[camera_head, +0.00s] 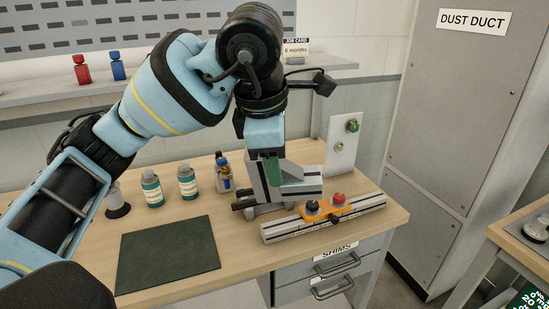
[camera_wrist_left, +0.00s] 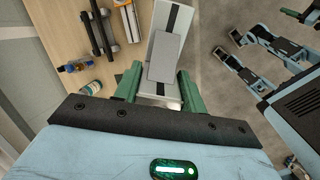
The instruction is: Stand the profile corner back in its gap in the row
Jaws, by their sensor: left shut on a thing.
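The profile corner (camera_head: 294,189) is a grey angled piece with black slots. It is held over the right half of the bench. My left gripper (camera_head: 273,172) points down and is shut on it. In the left wrist view, the corner (camera_wrist_left: 172,22) sticks out beyond the green fingers (camera_wrist_left: 157,88), which close on its sides. The gap in the row cannot be made out; the arm and corner hide part of the bench.
A grey rail (camera_head: 362,205) with an orange plate (camera_head: 325,211) and knobs lies just right of the corner. A grey upright panel (camera_head: 342,146) stands behind. Bottles (camera_head: 187,182) and a dark mat (camera_head: 168,252) occupy the left.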

